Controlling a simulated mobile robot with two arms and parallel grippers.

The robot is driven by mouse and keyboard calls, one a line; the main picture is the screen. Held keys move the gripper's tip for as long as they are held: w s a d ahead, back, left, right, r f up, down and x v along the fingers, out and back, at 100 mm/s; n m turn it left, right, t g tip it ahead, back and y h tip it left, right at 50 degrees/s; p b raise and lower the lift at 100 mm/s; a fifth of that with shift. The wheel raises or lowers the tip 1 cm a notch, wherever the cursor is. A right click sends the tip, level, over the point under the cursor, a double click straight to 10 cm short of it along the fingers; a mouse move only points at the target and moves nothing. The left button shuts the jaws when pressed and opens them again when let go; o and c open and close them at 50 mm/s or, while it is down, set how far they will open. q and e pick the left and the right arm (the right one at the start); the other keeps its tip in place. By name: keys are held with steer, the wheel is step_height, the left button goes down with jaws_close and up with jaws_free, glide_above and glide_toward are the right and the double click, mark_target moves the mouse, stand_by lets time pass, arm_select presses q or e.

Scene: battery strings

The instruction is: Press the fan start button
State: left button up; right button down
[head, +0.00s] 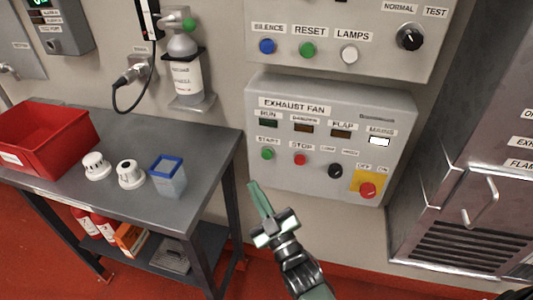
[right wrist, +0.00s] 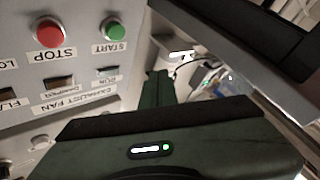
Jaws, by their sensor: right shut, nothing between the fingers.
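The exhaust fan panel (head: 318,185) is a grey box on the wall. Its green START button (head: 267,154) is at the lower left, left of the red STOP button (head: 300,159). My right gripper (head: 256,187) is shut and empty, its tip below the START button in the head view and apart from it in the picture. In the right wrist view the panel appears upside down, with the green START button (right wrist: 114,28) and red STOP button (right wrist: 49,33) at the upper left. The gripper's finger (right wrist: 160,87) shows to their right. My left gripper is out of view.
The MAINS lamp (head: 379,141) is lit white; RUN (head: 268,123) looks dark. A black knob (head: 335,171) and a red switch on yellow (head: 368,190) are to the right. A table (head: 120,205) stands left, with a red bin (head: 45,140). A metal cabinet (head: 455,160) stands right.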

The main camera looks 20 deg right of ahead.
mark_target(263, 154)
stand_by(0.3)
steer(key=w+d+b, duration=0.2)
steer(key=w+d, duration=0.3)
steer(key=w, duration=0.2)
steer(key=shift+w+b, duration=0.15)
steer(key=shift+b, duration=0.15)
steer(key=shift+w, duration=0.1)
stand_by(1.9)
steer(key=shift+w+d, duration=0.2)
steer(key=shift+w+d, duration=0.4)
steer(key=shift+w, duration=0.2)
stand_by(1.0)
stand_by(0.3)
steer(key=shift+s+a+p, duration=0.3)
steer(key=shift+s+a, duration=0.35)
steer(key=shift+s, duration=0.3)
